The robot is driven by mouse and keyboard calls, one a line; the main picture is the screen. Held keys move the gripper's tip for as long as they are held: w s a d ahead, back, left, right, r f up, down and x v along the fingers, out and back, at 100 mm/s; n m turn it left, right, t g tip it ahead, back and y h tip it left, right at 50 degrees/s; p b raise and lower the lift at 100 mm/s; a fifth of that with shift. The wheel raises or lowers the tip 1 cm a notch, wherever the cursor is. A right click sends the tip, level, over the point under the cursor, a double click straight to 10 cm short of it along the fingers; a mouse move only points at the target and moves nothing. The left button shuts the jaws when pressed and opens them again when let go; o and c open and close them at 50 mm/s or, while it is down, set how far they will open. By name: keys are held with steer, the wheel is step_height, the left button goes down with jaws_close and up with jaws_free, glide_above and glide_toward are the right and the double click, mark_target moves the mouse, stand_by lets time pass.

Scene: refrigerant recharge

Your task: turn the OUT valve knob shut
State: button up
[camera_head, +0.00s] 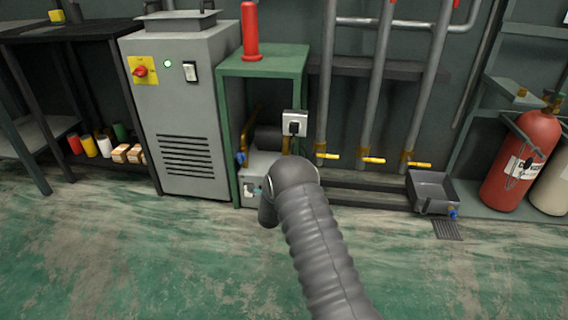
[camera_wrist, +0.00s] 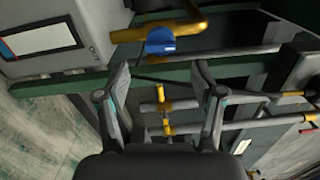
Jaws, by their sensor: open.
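A blue knob (camera_wrist: 160,42) sits beside a yellow pipe at the top centre of the wrist view. A blue knob (camera_head: 241,158) also shows in the head view, at the left side of the grey unit under the green stand. In the head view my grey arm hides the gripper and part of the unit.
The green stand (camera_head: 263,61) frames the unit, and its edge crosses the wrist view. A grey cabinet (camera_head: 187,118) stands left. Pipes with yellow-handled valves (camera_head: 373,160), a drain tray (camera_head: 433,188) and a red cylinder (camera_head: 520,160) are right. The foreground floor is clear.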

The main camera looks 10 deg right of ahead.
steer(key=b+x, duration=0.1)
steer(key=x, duration=0.8)
steer(key=shift+s, duration=0.1)
steer(key=c, duration=1.1)
steer(key=shift+n, duration=0.6)
steer(key=shift+c, duration=0.2)
steer(key=o, duration=1.1)
steer(key=shift+o, duration=0.2)
